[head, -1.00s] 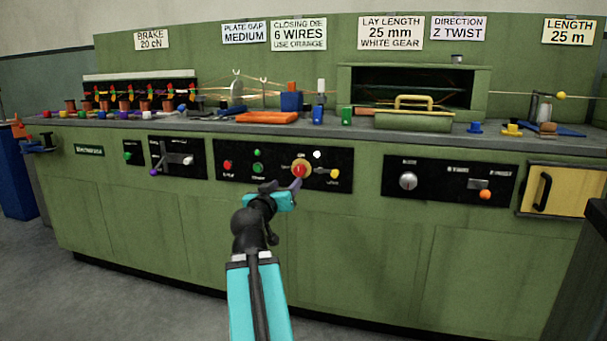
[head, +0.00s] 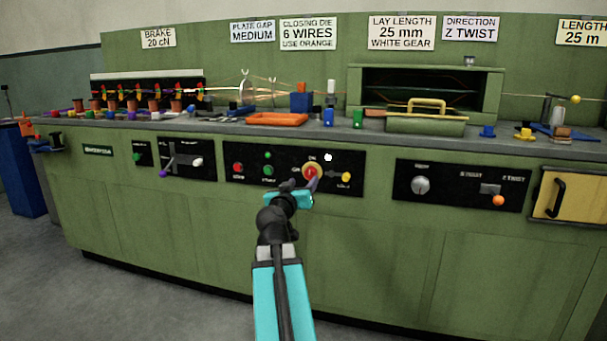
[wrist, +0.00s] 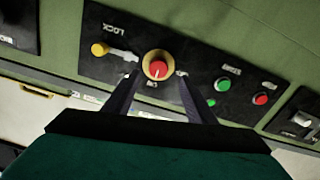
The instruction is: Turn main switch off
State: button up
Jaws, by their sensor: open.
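The main switch (head: 312,172) is a red knob on a yellow ring, on a black panel (head: 240,154) in the green machine front. In the wrist view the main switch (wrist: 157,67) lies straight ahead, at the far end of the gap between my two fingers. My gripper (head: 306,187) is open, and its fingertips are close to the knob. It also shows in the wrist view (wrist: 157,82) with the fingers apart on either side of the knob's lower part. I cannot tell whether they touch it. The knob's ON label is partly readable above it in the head view.
A yellow lock knob (wrist: 100,49) sits beside the switch. Green (head: 268,170) and red (head: 238,168) buttons are on the same panel. The bench top above holds tools and spools.

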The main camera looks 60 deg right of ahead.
aim_at(309, 175)
jog(key=shift+p+x, duration=0.7)
jog(key=shift+x, duration=2.3)
jog(key=shift+s, duration=0.1)
